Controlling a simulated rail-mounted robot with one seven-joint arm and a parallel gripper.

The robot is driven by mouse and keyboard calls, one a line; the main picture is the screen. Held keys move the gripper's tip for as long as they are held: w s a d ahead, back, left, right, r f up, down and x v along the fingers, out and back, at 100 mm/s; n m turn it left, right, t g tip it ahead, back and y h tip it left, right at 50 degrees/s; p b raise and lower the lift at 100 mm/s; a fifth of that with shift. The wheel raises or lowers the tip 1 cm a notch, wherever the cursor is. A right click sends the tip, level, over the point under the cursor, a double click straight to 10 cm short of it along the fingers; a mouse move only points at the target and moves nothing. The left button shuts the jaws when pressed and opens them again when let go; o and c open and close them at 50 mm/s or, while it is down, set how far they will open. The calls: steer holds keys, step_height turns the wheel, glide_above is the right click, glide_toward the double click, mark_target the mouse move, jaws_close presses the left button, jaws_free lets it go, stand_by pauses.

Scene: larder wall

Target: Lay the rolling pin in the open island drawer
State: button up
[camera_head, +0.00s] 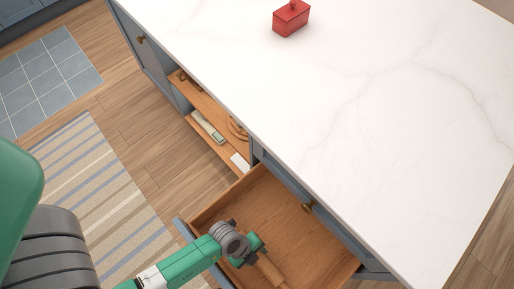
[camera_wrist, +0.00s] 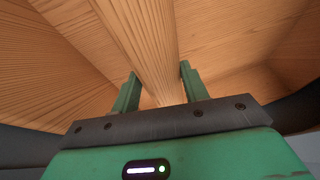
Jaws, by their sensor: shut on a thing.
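The rolling pin (camera_head: 269,270) is light wood and shows just below and right of my gripper (camera_head: 259,251) in the head view. In the wrist view the pin (camera_wrist: 145,45) runs from the top edge down between the two green fingers of my gripper (camera_wrist: 158,90). My gripper is shut on it. The open island drawer (camera_head: 297,220) has a bare wooden floor, and the gripper and pin are over or inside it. I cannot tell whether the pin touches the floor. My wrist hides part of the pin and the drawer's left side.
An open shelf space (camera_head: 207,115) with several items lies beyond the drawer. A striped rug (camera_head: 95,195) lies on the floor at left.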

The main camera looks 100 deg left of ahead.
step_height(320, 180, down, 5)
steer(key=shift+f+b, duration=0.1)
steer(key=shift+b, duration=0.95)
steer(key=o, duration=1.3)
steer(key=p+v, duration=0.5)
steer(key=v, duration=0.7)
steer(key=shift+r, duration=0.2)
